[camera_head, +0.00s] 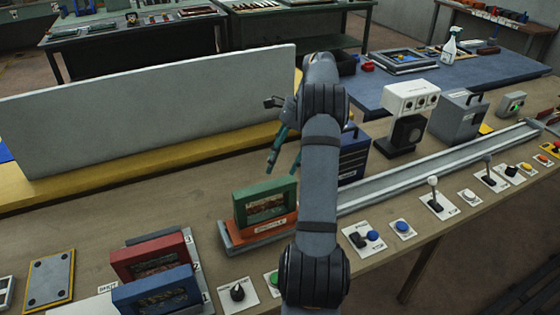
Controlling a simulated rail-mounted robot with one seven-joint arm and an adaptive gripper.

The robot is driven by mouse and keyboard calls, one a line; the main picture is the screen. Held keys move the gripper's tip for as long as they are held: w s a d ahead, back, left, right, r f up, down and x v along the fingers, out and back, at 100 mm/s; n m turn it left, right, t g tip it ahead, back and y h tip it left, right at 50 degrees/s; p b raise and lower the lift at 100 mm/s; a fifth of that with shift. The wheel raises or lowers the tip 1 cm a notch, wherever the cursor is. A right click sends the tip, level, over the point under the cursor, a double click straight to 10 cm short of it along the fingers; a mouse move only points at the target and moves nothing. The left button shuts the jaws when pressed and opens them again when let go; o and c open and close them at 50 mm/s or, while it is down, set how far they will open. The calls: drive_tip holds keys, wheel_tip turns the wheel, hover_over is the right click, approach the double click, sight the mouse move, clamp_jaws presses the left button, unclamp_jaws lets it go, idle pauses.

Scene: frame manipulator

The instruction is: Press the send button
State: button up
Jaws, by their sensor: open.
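Several push buttons sit on white plates along the bench's front edge. A green button (272,278) is partly hidden behind my arm, a blue button (403,227) is right of the arm, and a white button (470,196) is farther right. Yellow (526,167) and orange (543,158) buttons are near the right end. The labels are too small to read, so I cannot tell which is the send button. My gripper (284,158) is open, with teal fingers, above the bench behind a green framed panel (267,203). It appears apart from every button.
Red (150,257) and blue (157,290) framed panels stand front left. A long pale rail (440,165) runs along the bench behind the buttons. A white-headed device (411,97) and a grey box (457,115) stand behind it. Lever switches (436,198) stand among the buttons.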

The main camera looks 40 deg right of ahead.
drive_tip(key=c, duration=1.4)
clamp_jaws()
idle(0.5)
